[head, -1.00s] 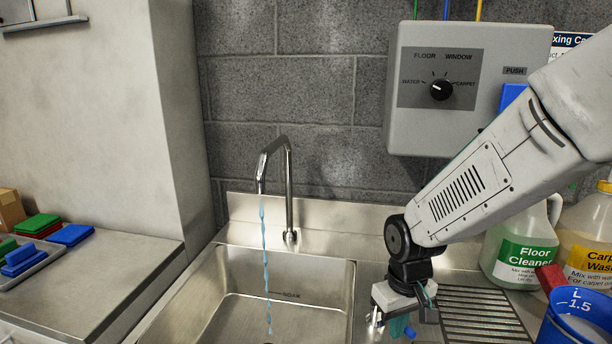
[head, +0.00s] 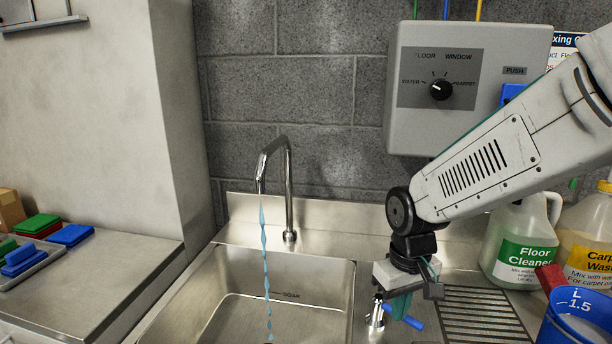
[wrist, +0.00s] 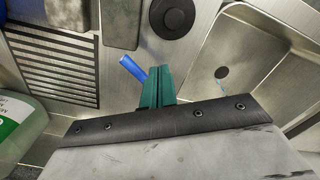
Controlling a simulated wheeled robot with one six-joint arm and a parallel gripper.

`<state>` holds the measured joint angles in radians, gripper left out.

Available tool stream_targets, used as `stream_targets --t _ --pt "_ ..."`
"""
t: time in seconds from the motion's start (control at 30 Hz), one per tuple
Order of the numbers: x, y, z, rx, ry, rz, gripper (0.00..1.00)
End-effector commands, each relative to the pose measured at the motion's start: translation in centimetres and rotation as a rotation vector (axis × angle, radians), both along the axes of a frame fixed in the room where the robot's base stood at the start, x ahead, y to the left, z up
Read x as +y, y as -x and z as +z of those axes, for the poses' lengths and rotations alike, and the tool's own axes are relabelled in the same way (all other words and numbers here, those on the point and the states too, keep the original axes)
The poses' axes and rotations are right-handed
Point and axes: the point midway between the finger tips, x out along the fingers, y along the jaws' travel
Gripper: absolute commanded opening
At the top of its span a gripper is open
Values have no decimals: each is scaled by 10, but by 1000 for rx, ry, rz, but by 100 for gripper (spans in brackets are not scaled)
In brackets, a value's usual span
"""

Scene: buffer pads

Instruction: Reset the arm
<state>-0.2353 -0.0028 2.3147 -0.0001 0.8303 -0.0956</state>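My gripper (head: 400,305) hangs fingers down over the counter, at the right rim of the sink (head: 285,265). Its green fingers (wrist: 158,87) lie together in the wrist view, with nothing seen between them. A blue lever (head: 416,324) shows close beside the fingertips, and it also appears in the wrist view (wrist: 132,68). I cannot tell whether the fingers touch it. A silver fitting (head: 376,314) stands just left of the fingers. Water runs from the curved faucet (head: 289,190) into the sink.
A ribbed drainboard (head: 480,312) lies right of my gripper. A floor cleaner jug (head: 522,250), a yellow-capped jug (head: 588,240) and a blue measuring bucket (head: 575,322) stand at the right. A dispenser box (head: 465,85) hangs on the wall. Colored pads (head: 40,225) lie on the left counter.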

Motion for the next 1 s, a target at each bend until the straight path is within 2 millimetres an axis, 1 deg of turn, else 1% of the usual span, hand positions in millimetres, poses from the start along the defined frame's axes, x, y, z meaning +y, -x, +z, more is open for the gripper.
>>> stream_targets --t 0.1,0.17,0.2,0.27,0.43,0.6,0.73,0.83,1.0 --pt "-1 3 0 15 4 -8 0" --pt "-3 13 -3 53 13 -16 0" --pt "-6 24 -2 80 20 -23 0" --pt "-13 39 7 99 26 -42 0" --pt "-37 85 41 109 28 -114 0" --pt "-61 134 74 71 18 -199 0" --pt "-75 165 91 19 7 -258 0" --pt "-83 181 101 -30 -3 -291 0" --pt "-89 190 111 -101 -14 -323 0"
